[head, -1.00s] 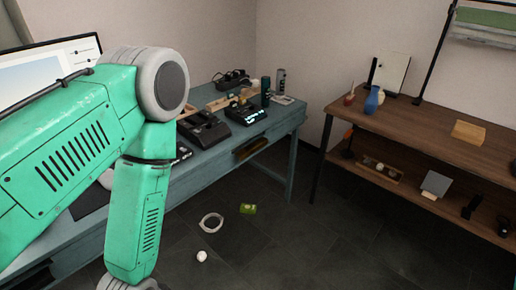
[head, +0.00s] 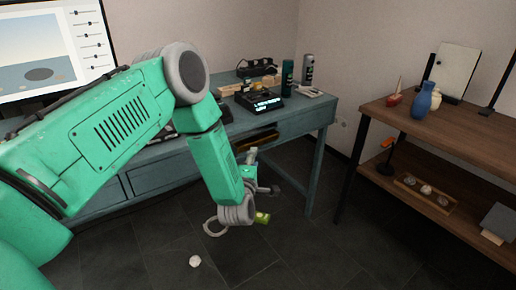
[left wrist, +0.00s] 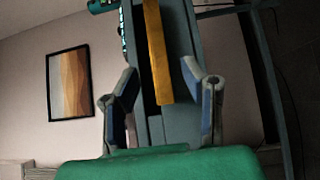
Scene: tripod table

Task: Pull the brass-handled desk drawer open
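The teal desk (head: 325,112) stands against the wall. The brass handle (head: 264,138) is a long strip along its front, partly hidden behind my left arm in the head view. In the left wrist view the brass handle (left wrist: 156,50) runs upright in the picture, beside a dark gap and the grey-blue desk front. My left gripper (head: 262,172) is below and in front of the handle. Its fingers (left wrist: 160,75) are spread on either side of the handle's line in the wrist view, and nothing is held between them. Contact with the handle does not show. My right gripper is out of view.
A monitor (head: 50,45), a black device (head: 260,102) and bottles (head: 288,76) stand on the desk. A wooden shelf table (head: 460,137) with a blue vase (head: 422,100) is at the right.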

